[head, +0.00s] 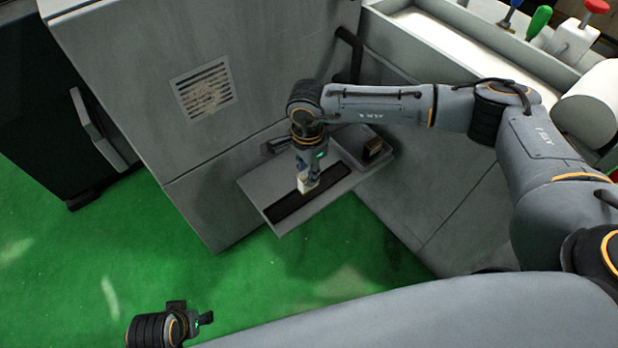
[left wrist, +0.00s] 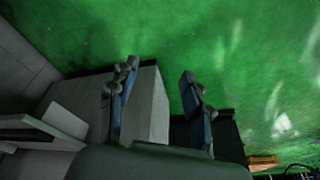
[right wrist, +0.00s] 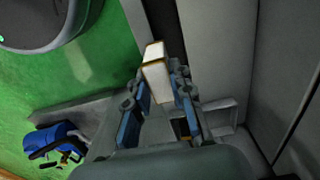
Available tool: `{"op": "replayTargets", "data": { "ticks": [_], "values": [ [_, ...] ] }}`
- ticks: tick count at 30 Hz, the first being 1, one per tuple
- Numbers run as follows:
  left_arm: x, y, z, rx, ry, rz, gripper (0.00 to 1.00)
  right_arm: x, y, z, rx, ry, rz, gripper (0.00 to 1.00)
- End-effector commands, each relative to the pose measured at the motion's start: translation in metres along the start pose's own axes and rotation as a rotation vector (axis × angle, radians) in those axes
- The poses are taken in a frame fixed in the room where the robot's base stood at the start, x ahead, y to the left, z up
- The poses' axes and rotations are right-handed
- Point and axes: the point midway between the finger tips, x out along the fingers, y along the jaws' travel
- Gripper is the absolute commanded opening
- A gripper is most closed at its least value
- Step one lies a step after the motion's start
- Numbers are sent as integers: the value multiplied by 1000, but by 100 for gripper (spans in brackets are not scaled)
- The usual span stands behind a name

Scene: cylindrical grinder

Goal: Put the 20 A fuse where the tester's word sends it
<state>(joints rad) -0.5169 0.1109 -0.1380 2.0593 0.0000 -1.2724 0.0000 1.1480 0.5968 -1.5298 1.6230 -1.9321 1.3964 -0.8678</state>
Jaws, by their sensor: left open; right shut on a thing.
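My right gripper (head: 307,184) is shut on a small white block with gold-coloured edges, which I take for the fuse (right wrist: 156,75). Its rating cannot be read. In the head view the gripper points down over the dark strip on a grey shelf (head: 267,187), with the pale fuse at its tips. Whether the fuse touches the strip cannot be told. A small dark box (head: 374,147) stands at the shelf's back right; it may be the tester, but no word is legible. My left gripper (head: 205,319) is open and empty, low over the floor; its spread fingers show in the left wrist view (left wrist: 160,88).
A tall grey cabinet (head: 130,70) with a vent rises behind and left of the shelf. A dark unit (head: 40,120) with a handle stands at far left. A counter at upper right holds a green bottle (head: 539,21) and other items. The green floor in front is clear.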

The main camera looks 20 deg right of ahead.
Motion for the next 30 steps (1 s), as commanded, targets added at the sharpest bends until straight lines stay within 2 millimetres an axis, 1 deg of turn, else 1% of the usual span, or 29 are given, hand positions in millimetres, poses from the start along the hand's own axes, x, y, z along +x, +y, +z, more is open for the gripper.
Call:
{"op": "replayTargets", "data": {
  "ticks": [1,3,9,12,15,18,25,30],
  "values": [
    [-4,0,-2,0,5,-1,50,9,-5,-5,4,1,0,0],
    [-10,-1,-3,-1,9,-1,50,16,-10,-9,2,0,-2,0],
    [-22,-1,-6,-2,14,-2,50,29,-18,-17,1,0,-3,0],
    [-31,-2,-7,-2,19,-3,50,45,-18,-17,0,0,0,0],
    [-38,-2,-8,-3,22,-4,50,56,-18,-17,0,0,-2,0],
    [-41,-2,-8,-3,21,-4,50,59,-18,-17,-1,1,-3,0],
    [-41,-2,-8,-3,21,-4,50,59,-18,-17,-1,0,-3,0],
    [-46,-2,-9,-4,26,-4,50,61,-18,-17,0,0,-3,0]
  ]
}}
